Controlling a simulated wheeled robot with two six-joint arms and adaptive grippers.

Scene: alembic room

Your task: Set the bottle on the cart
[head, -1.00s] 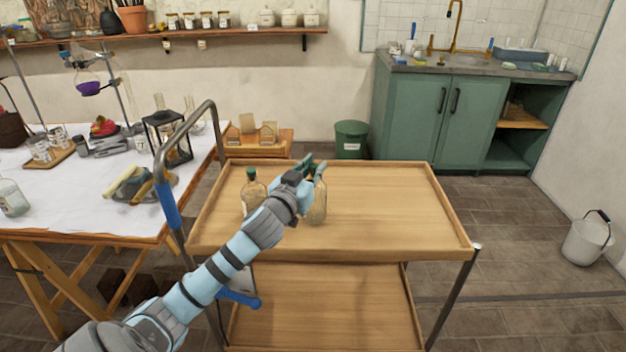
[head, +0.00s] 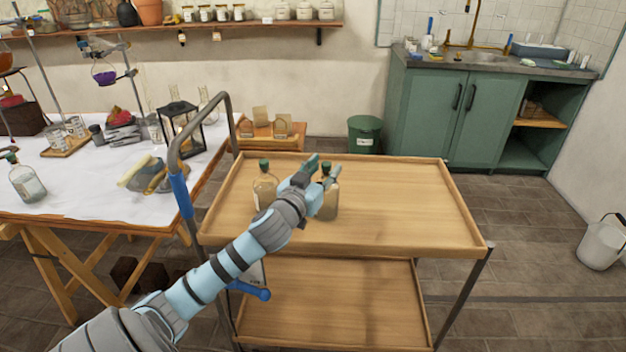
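The cart (head: 410,215) is a two-shelf wooden trolley in the middle of the head view. A glass bottle with a dark green cap (head: 329,203) stands upright on its top tray, left of the middle. A similar green-capped bottle (head: 264,190) stands to its left on the same tray, partly behind my arm. My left gripper (head: 325,170) is at the neck of the right-hand bottle, its fingers spread on either side of the cap. Whether a finger touches the glass is too small to tell. My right gripper is out of view.
A third bottle (head: 27,182) stands on the cloth-covered table (head: 95,195) at left, among a lantern (head: 181,128) and labware. The cart's metal handle (head: 172,150) rises at its left end. The tray's right half is clear. A green bin (head: 364,136) stands behind.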

